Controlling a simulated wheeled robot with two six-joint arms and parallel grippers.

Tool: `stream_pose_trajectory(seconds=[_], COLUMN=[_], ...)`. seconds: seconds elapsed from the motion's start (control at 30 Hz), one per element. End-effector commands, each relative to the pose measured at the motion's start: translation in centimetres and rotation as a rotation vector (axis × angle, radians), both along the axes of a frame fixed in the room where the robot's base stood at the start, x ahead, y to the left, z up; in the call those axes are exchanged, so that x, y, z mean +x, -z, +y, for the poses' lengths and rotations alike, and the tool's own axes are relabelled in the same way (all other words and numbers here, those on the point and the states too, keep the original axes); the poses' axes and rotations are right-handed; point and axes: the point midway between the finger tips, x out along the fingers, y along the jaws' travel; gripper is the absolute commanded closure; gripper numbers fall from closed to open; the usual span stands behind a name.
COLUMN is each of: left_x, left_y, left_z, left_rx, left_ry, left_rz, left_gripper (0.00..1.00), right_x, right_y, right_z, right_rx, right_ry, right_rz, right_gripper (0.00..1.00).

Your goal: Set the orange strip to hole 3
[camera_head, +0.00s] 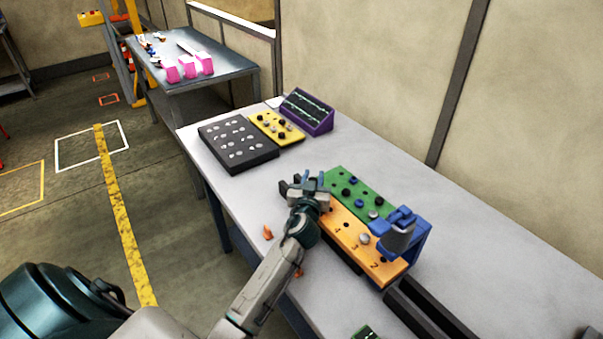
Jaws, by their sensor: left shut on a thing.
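The orange strip (346,235) lies on the table along the front side of a green strip (363,191). It has a row of holes and printed numbers, of which 4, 3 and 2 show. A silvery pin head sits near its middle. A blue bracket (417,243) with a grey cylinder (396,239) stands over the strips at their near right end. My left gripper (309,187) is at the far left end of the orange strip, shut on that end; its fingers partly hide it. My right gripper is not in view.
A black tray (237,157), a yellow block (283,134) and a purple rack (306,112) stand farther back on the white table. Black rails (424,312) lie at the near right. Small orange pieces (267,232) lie near the front edge.

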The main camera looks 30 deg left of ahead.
Motion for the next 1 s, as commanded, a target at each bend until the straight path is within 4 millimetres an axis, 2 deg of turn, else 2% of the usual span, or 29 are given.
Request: stream_pose_trajectory(seconds=[0.03,0.2,0.4,0.6,0.93,0.97,1.0], left_x=[-0.5,-1.7,-2.6,-2.9,-2.9,-2.9,-2.9], left_y=[0.5,0.5,0.3,0.1,0.1,0.1,0.1], left_z=[-1.2,-4.0,-6.2,-6.9,-7.0,-7.0,-7.0], left_rx=[-0.006,-0.005,-0.003,0.001,0.001,0.001,0.001], left_ry=[0.001,0.001,0.0,0.0,0.0,0.0,0.0], left_rz=[0.0,0.0,0.001,0.003,0.002,0.002,0.002], left_gripper=[1.0,1.0,1.0,1.0,1.0,0.67,0.59], right_x=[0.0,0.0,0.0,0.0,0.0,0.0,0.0], right_y=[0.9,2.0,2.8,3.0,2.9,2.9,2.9], right_z=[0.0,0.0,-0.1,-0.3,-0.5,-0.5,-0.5], right_rx=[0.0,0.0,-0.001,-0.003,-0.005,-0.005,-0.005], right_ry=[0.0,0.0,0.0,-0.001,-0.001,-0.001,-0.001], right_rz=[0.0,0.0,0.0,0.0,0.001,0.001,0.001], right_gripper=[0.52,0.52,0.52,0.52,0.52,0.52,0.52])
